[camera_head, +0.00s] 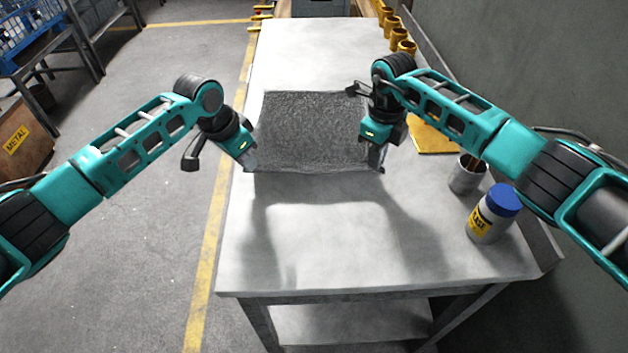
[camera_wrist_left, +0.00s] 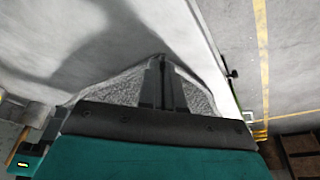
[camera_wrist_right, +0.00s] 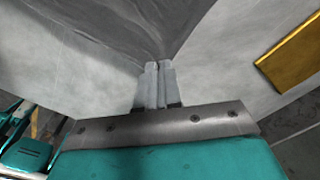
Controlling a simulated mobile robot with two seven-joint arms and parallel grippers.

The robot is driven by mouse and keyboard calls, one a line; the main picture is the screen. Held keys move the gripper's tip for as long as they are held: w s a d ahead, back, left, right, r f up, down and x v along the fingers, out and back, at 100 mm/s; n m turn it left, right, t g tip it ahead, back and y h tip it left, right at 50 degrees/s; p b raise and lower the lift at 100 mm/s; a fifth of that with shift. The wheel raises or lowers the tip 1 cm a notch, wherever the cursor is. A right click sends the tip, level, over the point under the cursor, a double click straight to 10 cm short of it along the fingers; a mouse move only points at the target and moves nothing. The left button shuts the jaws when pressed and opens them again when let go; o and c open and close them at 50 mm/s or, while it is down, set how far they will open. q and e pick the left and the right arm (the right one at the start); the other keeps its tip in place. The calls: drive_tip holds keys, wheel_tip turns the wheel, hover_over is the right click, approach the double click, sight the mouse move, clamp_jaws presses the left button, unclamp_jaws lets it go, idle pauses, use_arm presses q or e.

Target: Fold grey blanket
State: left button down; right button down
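The grey blanket (camera_head: 312,130) is a dark, rough-textured rectangle spread over the middle of the pale table. Its near edge runs between my two grippers. My left gripper (camera_head: 249,160) is at its near left corner. In the left wrist view my left gripper (camera_wrist_left: 162,62) has its fingers together on the peaked corner of the blanket (camera_wrist_left: 113,88). My right gripper (camera_head: 376,163) is at the near right corner. In the right wrist view my right gripper (camera_wrist_right: 157,68) has its fingers together where the blanket (camera_wrist_right: 150,25) narrows to a point. My right wrist hides part of the blanket's right side.
The table (camera_head: 300,245) is clear in front of the blanket, with shadows on it. At right are a yellow pad (camera_head: 432,137), a metal cup (camera_head: 467,175) and a blue-lidded grease tub (camera_head: 494,212). Several brass cylinders (camera_head: 403,47) line the back right edge.

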use_arm(q)
drive_tip(key=shift+a, duration=0.1)
use_arm(e)
drive_tip(key=shift+d, duration=0.15)
